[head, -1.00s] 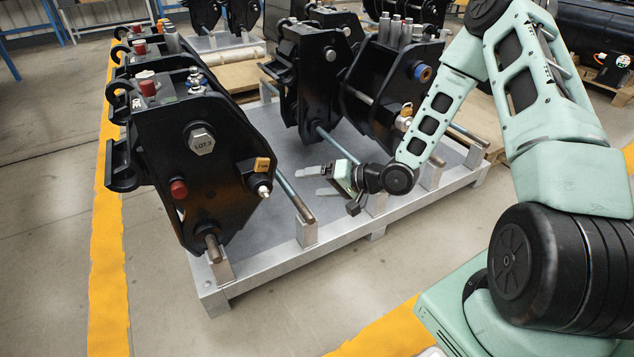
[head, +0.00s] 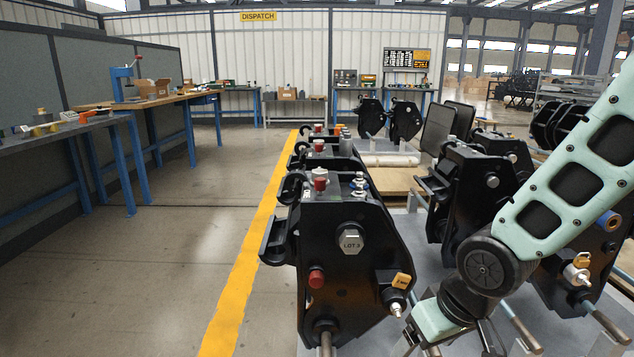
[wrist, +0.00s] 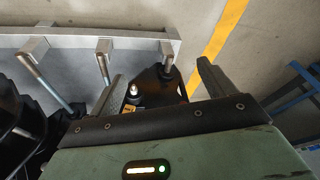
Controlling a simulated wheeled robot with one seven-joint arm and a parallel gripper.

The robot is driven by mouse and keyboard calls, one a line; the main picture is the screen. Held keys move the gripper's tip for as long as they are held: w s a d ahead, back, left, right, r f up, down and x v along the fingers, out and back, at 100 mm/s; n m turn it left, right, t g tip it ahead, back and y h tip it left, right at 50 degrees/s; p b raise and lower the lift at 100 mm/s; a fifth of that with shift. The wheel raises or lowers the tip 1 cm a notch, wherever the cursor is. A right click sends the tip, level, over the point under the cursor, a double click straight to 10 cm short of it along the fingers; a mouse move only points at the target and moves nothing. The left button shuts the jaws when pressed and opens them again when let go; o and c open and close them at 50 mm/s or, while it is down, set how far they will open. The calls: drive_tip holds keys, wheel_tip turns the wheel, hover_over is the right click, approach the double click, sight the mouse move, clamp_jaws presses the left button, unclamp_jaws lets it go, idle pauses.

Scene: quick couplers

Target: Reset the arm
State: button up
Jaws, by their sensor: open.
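My gripper (head: 440,335) is low in the head view, to the right of the nearest black coupler (head: 345,270), partly cut off by the bottom edge. In the wrist view my gripper (wrist: 158,85) is open, its two fingers spread with nothing held. Part of a black coupler (wrist: 153,90) with a silver pin and an orange tag shows beyond and between the fingers. I cannot judge the exact gap between gripper and coupler.
More black couplers (head: 460,190) stand on the grey pallet (wrist: 75,62), left and right. A yellow floor line (head: 240,290) runs along the pallet's left. Open floor (head: 150,270) lies left of it. Workbenches (head: 165,98) and a DISPATCH sign (head: 258,16) are farther back.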

drive_tip(key=s+a+r+n+g, duration=0.1)
drive_tip(key=s+r, duration=0.1)
drive_tip(key=s, duration=0.3)
drive_tip(key=s+a+r+n+g+h, duration=0.1)
drive_tip(key=s+r, duration=0.1)
drive_tip(key=s, duration=0.3)
drive_tip(key=s+a+r+n+g, duration=0.1)
drive_tip(key=s+r, duration=0.2)
drive_tip(key=s, duration=0.3)
wheel_tip(320, 180, up, 28)
drive_tip(key=p, duration=2.8)
drive_tip(key=shift+s, duration=0.15)
drive_tip(key=shift+a, duration=0.1)
